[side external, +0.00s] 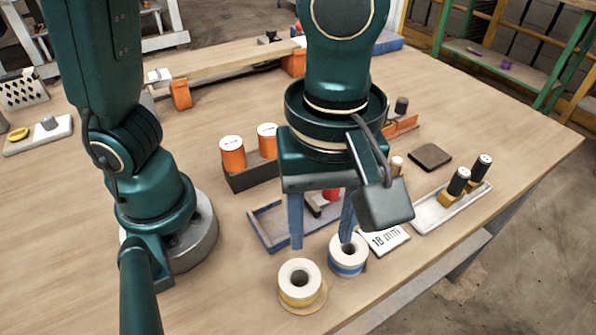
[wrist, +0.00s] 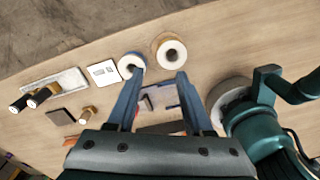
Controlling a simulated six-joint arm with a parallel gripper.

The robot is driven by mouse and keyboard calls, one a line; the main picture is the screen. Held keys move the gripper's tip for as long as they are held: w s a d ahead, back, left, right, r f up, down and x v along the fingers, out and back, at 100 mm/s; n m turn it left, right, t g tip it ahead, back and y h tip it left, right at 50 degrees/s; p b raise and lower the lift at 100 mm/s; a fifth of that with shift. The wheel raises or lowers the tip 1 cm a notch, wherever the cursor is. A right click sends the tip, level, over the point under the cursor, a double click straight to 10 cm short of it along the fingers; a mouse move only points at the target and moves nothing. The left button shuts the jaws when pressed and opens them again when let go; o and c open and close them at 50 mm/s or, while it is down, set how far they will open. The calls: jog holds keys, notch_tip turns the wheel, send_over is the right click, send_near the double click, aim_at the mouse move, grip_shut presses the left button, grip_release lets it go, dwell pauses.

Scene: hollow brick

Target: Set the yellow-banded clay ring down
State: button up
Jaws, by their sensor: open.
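The yellow-banded clay ring (side external: 287,284) is a thick white ring with a dark hole. It sits upright on a round tan base at the table's front; it also shows at the top of the wrist view (wrist: 163,50). A similar blue-banded ring (side external: 337,258) stands just behind it to the right, and left of it in the wrist view (wrist: 125,66). My gripper (side external: 321,243) is open and empty, with its blue fingers pointing down. It is apart from the yellow-banded ring. In the wrist view its fingertips (wrist: 160,74) lie nearer the camera's bottom edge than that ring.
A blue-edged tray (side external: 268,232) with a red item lies behind the fingers. A white printed card (side external: 391,241) and a pale tray (side external: 428,218) with black-capped pegs lie to the right. Orange cans (side external: 232,153) stand in a dark holder behind. The table's front edge is near the rings.

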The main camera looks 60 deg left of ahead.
jog(key=a+r+m+t, duration=0.3)
jog(key=a+m+t, duration=0.2)
jog(key=a+m, duration=0.8)
jog(key=shift+w+a+m+t, duration=0.3)
jog(key=shift+a, duration=0.85)
